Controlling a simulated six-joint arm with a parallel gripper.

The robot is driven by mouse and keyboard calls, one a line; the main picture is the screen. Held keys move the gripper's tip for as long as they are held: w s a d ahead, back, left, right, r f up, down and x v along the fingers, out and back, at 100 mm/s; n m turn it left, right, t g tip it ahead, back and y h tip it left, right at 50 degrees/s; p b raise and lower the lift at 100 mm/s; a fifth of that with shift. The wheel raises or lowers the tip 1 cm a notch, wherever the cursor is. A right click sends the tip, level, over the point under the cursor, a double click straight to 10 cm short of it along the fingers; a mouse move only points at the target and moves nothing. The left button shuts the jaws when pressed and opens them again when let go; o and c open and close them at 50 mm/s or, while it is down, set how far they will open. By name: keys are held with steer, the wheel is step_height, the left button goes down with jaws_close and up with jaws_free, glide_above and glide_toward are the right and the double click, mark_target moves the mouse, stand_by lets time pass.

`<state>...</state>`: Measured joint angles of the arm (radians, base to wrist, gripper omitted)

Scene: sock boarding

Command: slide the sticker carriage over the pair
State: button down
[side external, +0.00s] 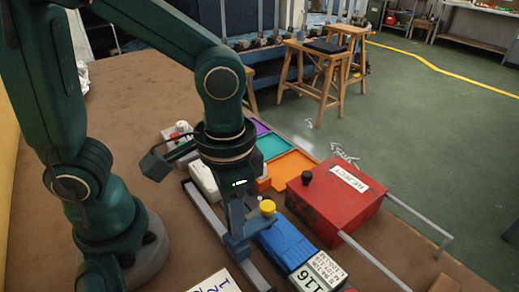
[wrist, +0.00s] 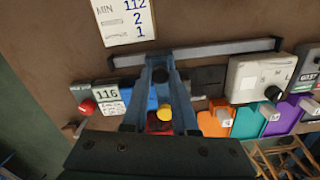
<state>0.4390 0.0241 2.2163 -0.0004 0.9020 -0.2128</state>
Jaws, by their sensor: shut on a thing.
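My gripper (side external: 237,246) points down beside the grey rail, just left of a blue block (side external: 286,243). In the wrist view its blue-grey fingers (wrist: 160,66) close in around a small dark knob (wrist: 160,76), which I take to be the sticker carriage's handle. The fingers hide most of the carriage. A yellow round knob (side external: 267,207) stands right of the gripper; it also shows between the fingers in the wrist view (wrist: 164,112). I cannot tell the pair clearly from the blue block.
The long rail (side external: 215,226) runs along the near side. A box reading 116 (side external: 318,274) stands at the blue block's end. A red reject box (side external: 325,214) is to the right. Orange (side external: 290,168), teal (side external: 272,146) and purple trays lie behind. A white printed card (wrist: 124,20) lies beyond the rail.

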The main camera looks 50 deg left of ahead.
steer(key=shift+d, duration=1.35)
steer(key=shift+w, duration=0.1)
steer(key=c, duration=0.7)
jaws_free()
steer(key=shift+r, duration=0.1)
step_height(320, 180, up, 5)
steer(key=shift+f, duration=0.1)
steer(key=shift+a, duration=0.1)
